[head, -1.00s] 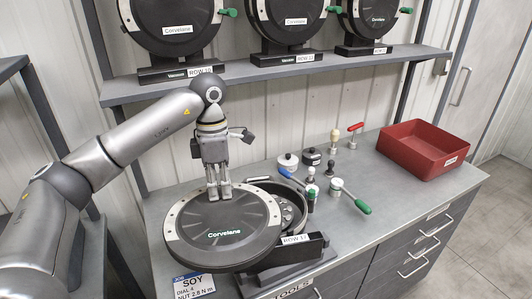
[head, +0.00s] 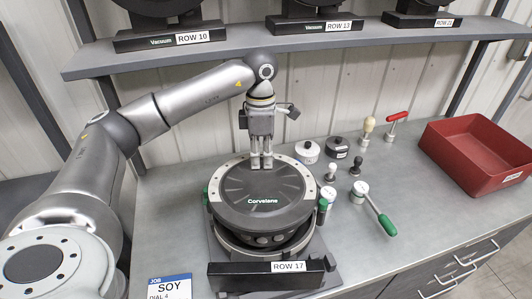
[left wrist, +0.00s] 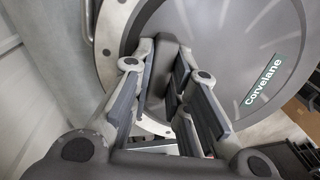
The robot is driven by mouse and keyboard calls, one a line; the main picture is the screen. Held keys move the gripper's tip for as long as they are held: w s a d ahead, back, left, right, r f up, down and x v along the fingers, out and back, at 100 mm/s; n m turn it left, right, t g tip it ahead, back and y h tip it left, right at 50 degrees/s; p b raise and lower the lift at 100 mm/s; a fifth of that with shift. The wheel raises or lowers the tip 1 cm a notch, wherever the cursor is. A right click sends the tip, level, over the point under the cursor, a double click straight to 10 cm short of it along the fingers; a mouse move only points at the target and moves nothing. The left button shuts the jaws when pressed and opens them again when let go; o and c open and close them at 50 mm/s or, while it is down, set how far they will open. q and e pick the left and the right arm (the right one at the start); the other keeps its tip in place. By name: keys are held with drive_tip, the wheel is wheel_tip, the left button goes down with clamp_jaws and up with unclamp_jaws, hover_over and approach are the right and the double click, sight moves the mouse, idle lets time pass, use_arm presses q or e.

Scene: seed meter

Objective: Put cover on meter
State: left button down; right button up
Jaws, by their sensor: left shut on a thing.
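The dark round cover (head: 258,210), with a pale rim and the name Corvelane, lies over the round seed meter (head: 262,239) on its base marked ROW 17. Cover and meter look roughly lined up. I cannot tell whether the cover is fully seated; the meter's lower body shows below its front edge. My left gripper (head: 261,166) points down at the cover's far edge and is shut on it. In the left wrist view the fingers (left wrist: 170,95) close around a raised dark part of the cover (left wrist: 225,60). My right gripper is not in view.
A red bin (head: 470,190) is at the bench's right. A SOY job card (head: 170,285) lies front left. A shelf (head: 200,57) with other meters runs above the back.

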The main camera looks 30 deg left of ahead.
sight(263, 170)
use_arm(q)
drive_tip(key=shift+f, duration=0.2)
drive_tip(key=shift+w+d+f, duration=0.1)
drive_tip(key=shift+w+f, duration=0.05)
drive_tip(key=shift+f, duration=0.1)
drive_tip(key=shift+w+f+b, duration=0.1)
drive_tip(key=shift+f+b, duration=0.25)
wheel_tip(263, 170, down, 2)
drive_tip(key=shift+b, duration=0.8)
drive_tip(key=shift+f, duration=0.3)
drive_tip(key=shift+d+f+b, duration=0.1)
drive_tip(key=shift+f+b, duration=0.2)
drive_tip(key=shift+b, duration=0.05)
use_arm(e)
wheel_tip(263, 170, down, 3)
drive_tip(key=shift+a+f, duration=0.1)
use_arm(q)
drive_tip(key=shift+s, duration=0.2)
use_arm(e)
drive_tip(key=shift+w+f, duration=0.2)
